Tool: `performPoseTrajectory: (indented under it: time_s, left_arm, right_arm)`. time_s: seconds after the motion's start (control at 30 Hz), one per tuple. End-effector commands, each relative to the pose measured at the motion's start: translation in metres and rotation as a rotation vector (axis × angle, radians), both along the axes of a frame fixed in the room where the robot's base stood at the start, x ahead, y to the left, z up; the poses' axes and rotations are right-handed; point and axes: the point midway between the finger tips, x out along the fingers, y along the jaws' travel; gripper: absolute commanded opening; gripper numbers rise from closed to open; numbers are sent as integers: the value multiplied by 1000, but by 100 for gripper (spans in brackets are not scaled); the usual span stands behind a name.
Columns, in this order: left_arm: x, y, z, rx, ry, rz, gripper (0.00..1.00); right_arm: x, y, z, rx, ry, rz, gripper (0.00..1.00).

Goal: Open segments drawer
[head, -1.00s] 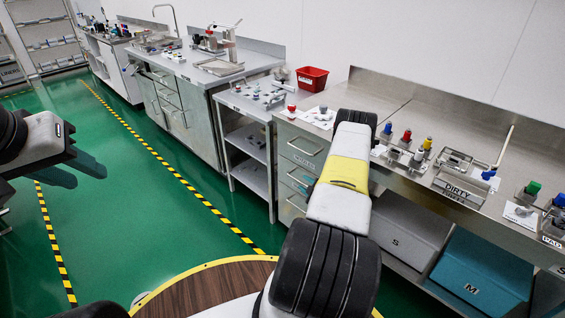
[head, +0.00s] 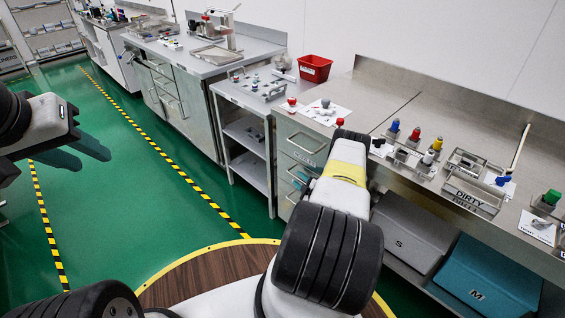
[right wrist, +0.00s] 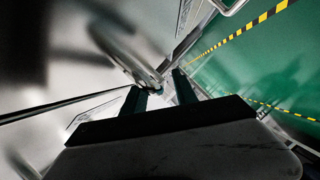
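A grey drawer cabinet (head: 299,141) stands under the counter in the middle of the head view, with drawers stacked above one another. Their labels are too small to read, so I cannot tell which is the segments drawer. My right arm covers the cabinet's right side and its gripper is mostly hidden there. In the right wrist view, my right gripper (right wrist: 160,92) has its two dark fingers apart, close to a metal front. A pale curved piece, perhaps a handle (right wrist: 138,68), lies at the fingertips; I see no clear grip on it. My left gripper (head: 80,153) is open and empty over the floor at left.
A shelf unit (head: 247,152) stands left of the cabinet. A red bin (head: 315,68), small bottles and a DIRTY tray (head: 470,196) are on the counters. Grey and teal boxes (head: 486,276) sit below on the right. Green floor at left is clear.

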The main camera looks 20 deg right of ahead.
Motion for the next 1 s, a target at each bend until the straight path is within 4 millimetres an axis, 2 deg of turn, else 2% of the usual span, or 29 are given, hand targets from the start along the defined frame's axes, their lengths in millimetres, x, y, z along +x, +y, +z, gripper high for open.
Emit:
performPoseTrajectory:
  time_s: [0.3, 0.47, 0.5, 1.0]
  left_arm:
    - [0, 0, 0, 0, 0, 0, 36]
    - [0, 0, 0, 0, 0, 0, 36]
    - [0, 0, 0, 0, 0, 0, 36]
    - [0, 0, 0, 0, 0, 0, 36]
  right_arm:
    - [4, 0, 0, 0, -1, -1, 34]
    - [4, 0, 0, 0, -1, -1, 3]
    - [4, 0, 0, 0, -1, -1, 0]
    - [4, 0, 0, -1, -1, 0, 0]
